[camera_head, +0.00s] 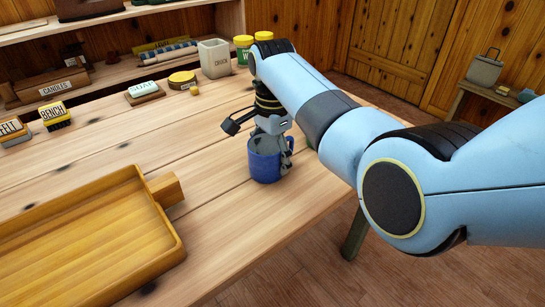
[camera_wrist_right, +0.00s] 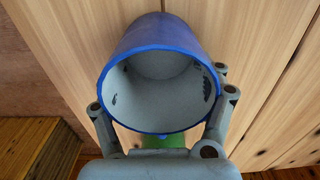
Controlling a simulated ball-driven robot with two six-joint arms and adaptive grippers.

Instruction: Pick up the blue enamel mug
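The blue enamel mug (camera_head: 264,162) stands on the wooden table near its right edge. In the right wrist view the mug (camera_wrist_right: 158,38) shows its pale grey inside, with the opening facing the camera. My right gripper (camera_head: 272,140) reaches down over the mug from above. In the wrist view its two fingers (camera_wrist_right: 161,100) are spread wide, one at each side of the rim. They are very close to the rim, and firm contact cannot be made out. The mug's handle is not clearly visible. My left gripper is not in view.
A wooden tray (camera_head: 172,256) lies at the front left of the table. A canister (camera_head: 214,59), tins (camera_head: 182,79) and labelled blocks (camera_head: 55,115) line the back. The table between tray and mug is clear. A side stand with a bucket (camera_head: 484,69) is at right.

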